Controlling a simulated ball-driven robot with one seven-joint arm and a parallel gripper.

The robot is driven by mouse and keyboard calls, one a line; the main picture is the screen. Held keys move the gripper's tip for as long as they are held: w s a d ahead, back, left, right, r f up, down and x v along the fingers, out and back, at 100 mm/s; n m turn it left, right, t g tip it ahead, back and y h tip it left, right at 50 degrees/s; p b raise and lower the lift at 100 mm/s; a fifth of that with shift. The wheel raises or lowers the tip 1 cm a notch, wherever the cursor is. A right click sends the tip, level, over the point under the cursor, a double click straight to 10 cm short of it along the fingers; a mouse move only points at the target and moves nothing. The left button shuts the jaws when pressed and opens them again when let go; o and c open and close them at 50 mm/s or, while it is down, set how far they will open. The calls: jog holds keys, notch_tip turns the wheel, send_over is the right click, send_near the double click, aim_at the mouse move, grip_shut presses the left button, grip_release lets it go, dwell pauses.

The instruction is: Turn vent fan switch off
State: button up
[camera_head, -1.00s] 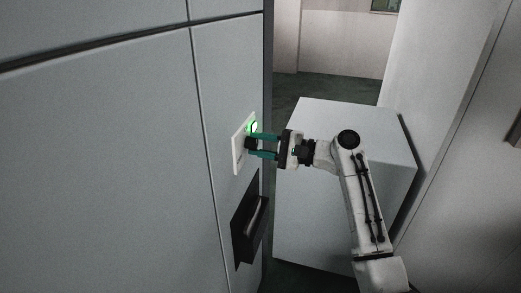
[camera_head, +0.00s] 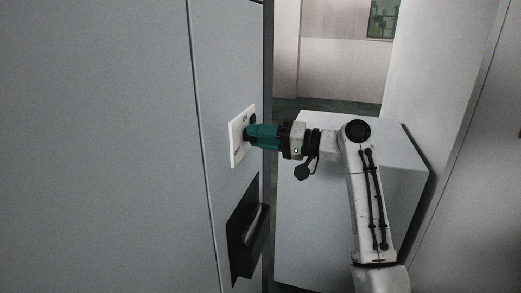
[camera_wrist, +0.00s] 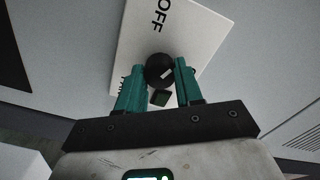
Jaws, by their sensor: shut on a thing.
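The vent fan switch is a white plate (camera_head: 236,143) on the grey wall panel, with a round black knob (camera_wrist: 160,68). In the wrist view the plate (camera_wrist: 205,30) carries the word OFF beyond the knob, and the knob's white mark lies at a slant. A small dark green square (camera_wrist: 160,97) below the knob is unlit. My gripper (camera_wrist: 159,69) has its two teal fingers on either side of the knob, shut on it. In the head view my gripper (camera_head: 252,134) reaches the plate from the right and hides the knob.
A black holder (camera_head: 242,240) is mounted on the panel just below the switch. A large pale box (camera_head: 325,220) stands behind my arm. A white wall rises at the right, and open dark floor (camera_head: 300,103) shows beyond the panel's edge.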

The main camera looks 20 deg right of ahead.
jog(key=n+b, duration=0.4)
jog(key=shift+f+n, duration=0.25)
jog(key=shift+n, duration=0.15)
dwell(0.4)
jog(key=o, duration=1)
jog(key=shift+r, duration=0.15)
jog(key=shift+o, duration=0.2)
jog(key=v, duration=1)
jog(key=shift+s+d+b, duration=0.2)
jog(key=shift+d+b, duration=0.15)
